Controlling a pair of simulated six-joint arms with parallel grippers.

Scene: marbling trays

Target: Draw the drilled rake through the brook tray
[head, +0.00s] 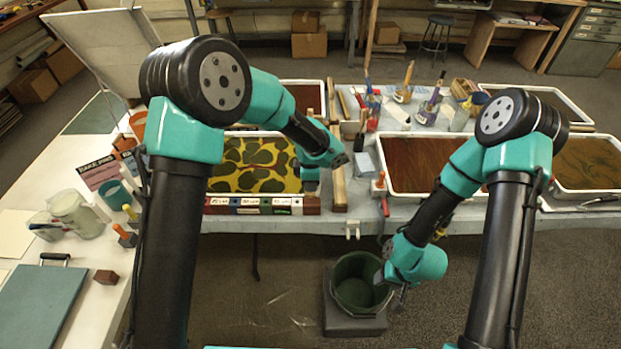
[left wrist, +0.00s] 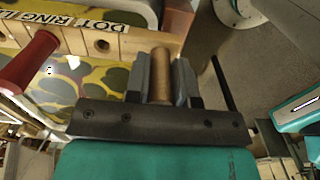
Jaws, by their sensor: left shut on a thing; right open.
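My left gripper (head: 312,188) is low at the right end of a white-rimmed tray (head: 212,180) with a yellow and dark green marbled bath. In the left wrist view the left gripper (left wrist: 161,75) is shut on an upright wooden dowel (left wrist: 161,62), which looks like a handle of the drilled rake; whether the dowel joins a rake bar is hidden. A wooden bar with round holes (left wrist: 130,46) lies beside it, along the patterned bath. I cannot tell which tray is the brook tray. My right gripper (head: 393,292) is open and empty over a bucket.
Wooden strips (head: 338,185) lie right of the patterned tray. A brown-filled tray (head: 420,191) is further right. Jars with brushes (head: 427,112) crowd the back. A red handle (left wrist: 32,62) shows at left.

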